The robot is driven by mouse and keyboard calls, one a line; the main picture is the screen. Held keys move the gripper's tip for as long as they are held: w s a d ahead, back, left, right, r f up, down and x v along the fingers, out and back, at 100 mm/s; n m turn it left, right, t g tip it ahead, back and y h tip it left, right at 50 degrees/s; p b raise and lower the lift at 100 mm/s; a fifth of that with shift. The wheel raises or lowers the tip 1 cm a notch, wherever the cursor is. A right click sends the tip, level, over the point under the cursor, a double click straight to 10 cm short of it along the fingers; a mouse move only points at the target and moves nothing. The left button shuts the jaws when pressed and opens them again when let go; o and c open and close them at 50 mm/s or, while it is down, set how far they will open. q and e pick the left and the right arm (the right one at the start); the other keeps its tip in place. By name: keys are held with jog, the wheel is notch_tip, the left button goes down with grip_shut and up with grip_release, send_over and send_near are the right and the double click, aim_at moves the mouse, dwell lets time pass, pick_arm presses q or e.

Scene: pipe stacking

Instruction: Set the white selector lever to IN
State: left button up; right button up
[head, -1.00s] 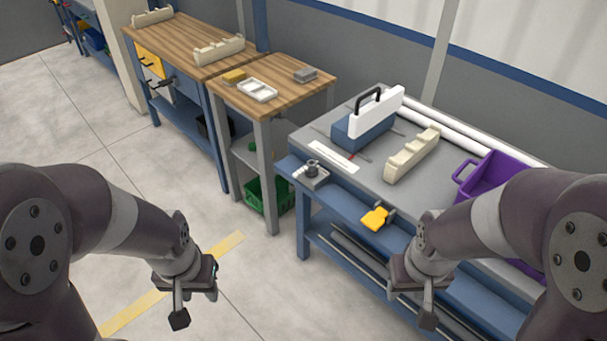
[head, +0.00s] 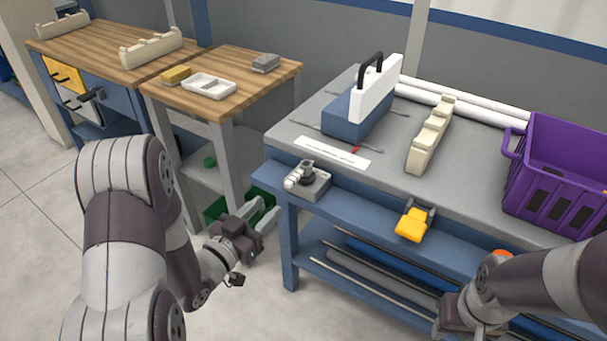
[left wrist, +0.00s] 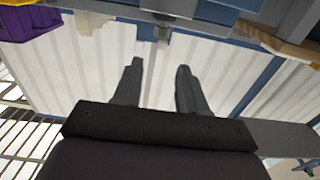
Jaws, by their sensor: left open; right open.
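The white selector lever (head: 293,182) sits on a small grey block with a dark round knob (head: 308,176), at the near left corner of the grey-topped workbench (head: 300,128). Any IN marking is too small to read. My left gripper (head: 268,213) is open and empty, below and left of the lever, apart from it. In the left wrist view its two fingers (left wrist: 157,85) are spread with nothing between them. A grey fitting with a short stub (left wrist: 164,32) shows beyond them; I cannot tell if it is the lever. My right gripper (head: 462,328) is at the bottom edge, partly cut off.
A yellow-orange part (head: 412,223) hangs at the bench front. A blue toolbox-like case (head: 352,115), a cream notched rack (head: 432,135) and a purple crate (head: 560,170) stand on the bench. A green bin (head: 222,208) is behind my left gripper, under the wooden table (head: 250,78).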

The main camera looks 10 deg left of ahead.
aim_at(287, 186)
pick_arm(q)
jog(key=b+x, duration=0.1)
jog(key=x, duration=1.1)
jog(key=shift+w+a+f, duration=0.1)
jog(key=shift+w+f, duration=0.05)
grip_shut()
